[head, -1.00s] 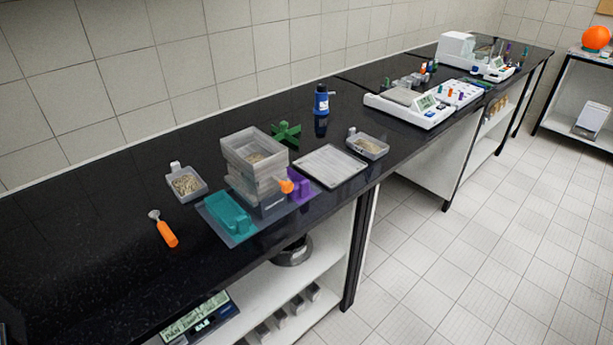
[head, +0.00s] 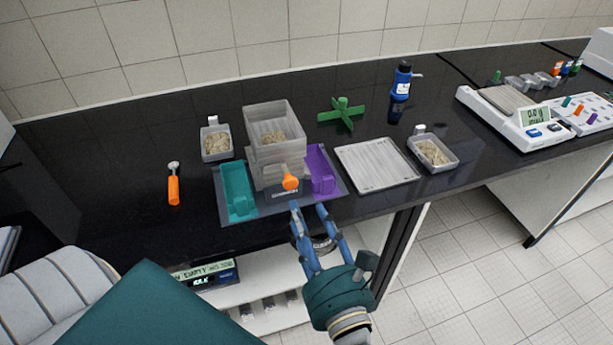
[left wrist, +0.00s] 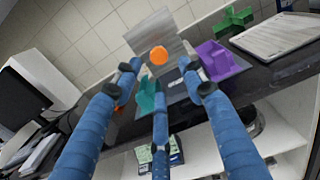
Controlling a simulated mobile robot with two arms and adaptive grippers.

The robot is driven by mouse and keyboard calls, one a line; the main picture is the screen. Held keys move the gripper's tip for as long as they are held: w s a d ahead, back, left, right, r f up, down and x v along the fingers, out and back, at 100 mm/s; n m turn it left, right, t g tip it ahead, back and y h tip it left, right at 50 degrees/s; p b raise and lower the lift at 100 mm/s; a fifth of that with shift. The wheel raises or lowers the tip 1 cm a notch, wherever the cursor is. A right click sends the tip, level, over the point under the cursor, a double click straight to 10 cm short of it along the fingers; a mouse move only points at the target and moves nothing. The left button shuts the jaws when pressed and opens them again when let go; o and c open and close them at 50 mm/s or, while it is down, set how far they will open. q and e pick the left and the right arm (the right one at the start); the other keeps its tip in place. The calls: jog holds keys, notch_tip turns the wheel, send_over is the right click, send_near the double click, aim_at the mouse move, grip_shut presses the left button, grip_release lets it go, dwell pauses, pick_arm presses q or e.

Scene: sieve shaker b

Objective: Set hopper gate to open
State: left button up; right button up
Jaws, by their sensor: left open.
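The hopper (head: 274,135) is a grey translucent stacked box with grain inside, on a dark base plate at the counter's front. An orange knob (head: 291,182) sticks out of its lower front; I take it to be the gate's handle. The knob also shows in the left wrist view (left wrist: 158,55), between and beyond the fingertips. My left gripper (head: 309,207) is open and empty, just in front of and below the knob, apart from it. The gate's own position cannot be told. My right gripper is not in view.
A teal tray (head: 238,192) and a purple tray (head: 322,173) flank the hopper. Around lie an orange-handled scoop (head: 174,187), two grain dishes (head: 215,143) (head: 434,153), a flat grey tray (head: 377,165), a green cross (head: 342,114) and a blue bottle (head: 401,81). A shelf lies below the counter.

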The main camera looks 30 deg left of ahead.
aim_at(291, 186)
pick_arm(q)
jog(key=x, duration=0.1)
jog(key=p+x, duration=0.1)
jog(key=x, duration=0.1)
jog(key=p+x, duration=0.1)
jog(key=x, duration=0.1)
jog(key=shift+s+a+r, duration=0.1)
jog(key=shift+s+r, duration=0.1)
jog(key=shift+r, duration=0.15)
jog(key=x, duration=0.1)
jog(key=p+x, duration=0.1)
jog(key=x, duration=0.2)
jog(key=shift+w+a+f+p, duration=0.1)
jog(key=shift+w+f+p, duration=0.15)
jog(key=shift+w+p, duration=0.1)
jog(key=shift+w+a, duration=0.1)
jog(key=shift+a, duration=0.15)
jog(key=shift+f, duration=0.1)
jog(key=shift+c, duration=1.2)
grip_shut()
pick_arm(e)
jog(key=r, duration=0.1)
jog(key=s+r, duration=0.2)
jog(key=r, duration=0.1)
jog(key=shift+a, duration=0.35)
